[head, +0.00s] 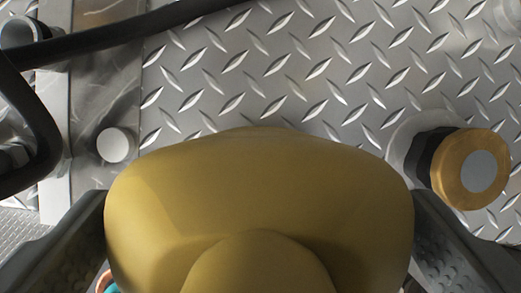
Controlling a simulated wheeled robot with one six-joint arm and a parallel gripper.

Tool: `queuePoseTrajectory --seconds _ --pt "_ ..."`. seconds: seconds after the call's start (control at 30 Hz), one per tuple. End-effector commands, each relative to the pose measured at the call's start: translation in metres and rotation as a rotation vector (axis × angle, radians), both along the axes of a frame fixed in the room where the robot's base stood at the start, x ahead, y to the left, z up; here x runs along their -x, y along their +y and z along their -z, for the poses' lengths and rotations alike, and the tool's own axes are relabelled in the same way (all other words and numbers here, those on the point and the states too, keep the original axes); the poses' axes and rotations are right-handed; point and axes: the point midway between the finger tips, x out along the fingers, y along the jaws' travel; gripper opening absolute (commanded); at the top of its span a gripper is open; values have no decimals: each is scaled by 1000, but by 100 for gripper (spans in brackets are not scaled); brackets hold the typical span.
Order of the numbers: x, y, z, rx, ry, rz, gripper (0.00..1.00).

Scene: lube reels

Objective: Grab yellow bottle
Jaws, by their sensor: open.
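The yellow bottle (260,185) fills the lower middle of the head view, very close to the camera. Its rounded shoulder shows, with a dome-like raised part at the bottom edge. My gripper (260,245) is open, with one dark textured finger at the left of the bottle and one at the right. Both fingers lie close beside the bottle's sides; I cannot tell whether they touch it. The lower part of the bottle is cut off by the frame.
A diamond-plate metal surface (300,70) lies behind the bottle. A brass-coloured round fitting (470,168) stands out at the right. A black hose (120,38) crosses the top left, near a pale round knob (115,145). A small orange and blue thing shows at the bottom left.

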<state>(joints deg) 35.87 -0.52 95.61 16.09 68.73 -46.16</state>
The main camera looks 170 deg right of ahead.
Motion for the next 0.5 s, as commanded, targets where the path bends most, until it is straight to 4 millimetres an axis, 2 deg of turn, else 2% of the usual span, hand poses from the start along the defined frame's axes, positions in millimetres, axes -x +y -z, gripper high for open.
queuePoseTrajectory --seconds 0.17,0.2,0.5 --pt "0 0 0 1 -1 0 100" --pt "0 0 0 0 -1 0 96" --pt "0 0 0 0 -1 0 37"
